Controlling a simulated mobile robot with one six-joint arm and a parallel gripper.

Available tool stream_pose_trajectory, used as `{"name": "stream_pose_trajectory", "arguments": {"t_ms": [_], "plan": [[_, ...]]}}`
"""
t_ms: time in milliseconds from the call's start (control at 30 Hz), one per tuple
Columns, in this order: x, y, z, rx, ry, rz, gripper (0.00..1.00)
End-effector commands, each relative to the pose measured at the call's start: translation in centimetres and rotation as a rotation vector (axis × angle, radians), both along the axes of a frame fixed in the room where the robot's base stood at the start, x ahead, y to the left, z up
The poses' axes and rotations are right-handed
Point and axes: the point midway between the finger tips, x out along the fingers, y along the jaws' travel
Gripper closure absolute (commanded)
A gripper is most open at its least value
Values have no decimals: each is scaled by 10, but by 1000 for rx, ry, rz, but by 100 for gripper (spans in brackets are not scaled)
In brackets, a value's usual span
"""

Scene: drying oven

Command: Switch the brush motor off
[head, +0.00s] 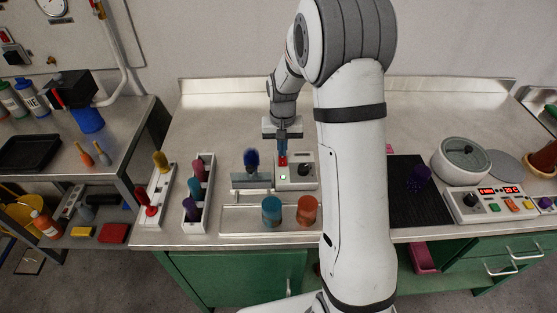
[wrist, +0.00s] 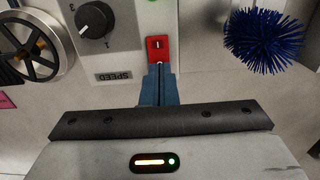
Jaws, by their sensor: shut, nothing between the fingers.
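The brush motor's control box (head: 295,184) stands on the bench, with a black knob (head: 305,169) and a bright green lamp (head: 285,177). In the wrist view its red rocker switch (wrist: 158,44) shows a white "I" mark on the half away from my gripper. My gripper (wrist: 158,70) is shut and empty. Its blue fingertips cover the near edge of the switch; I cannot tell whether they touch it. In the head view my gripper (head: 283,153) points down at the box. The blue brush (head: 251,160) is beside the box; it also shows in the wrist view (wrist: 263,40).
The speed knob (wrist: 96,20) is left of the switch in the wrist view, with a spoked wheel (wrist: 32,45) farther left. A teal jar (head: 271,211) and an orange jar (head: 307,211) stand in front of the box. The back of the bench is clear.

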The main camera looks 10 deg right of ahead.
Motion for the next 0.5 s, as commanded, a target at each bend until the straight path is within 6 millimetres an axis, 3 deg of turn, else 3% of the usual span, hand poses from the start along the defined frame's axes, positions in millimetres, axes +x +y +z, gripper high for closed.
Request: {"name": "stream_pose_trajectory", "arguments": {"t_ms": [500], "plan": [[0, 0, -9, 0, 1, 0, 100]]}}
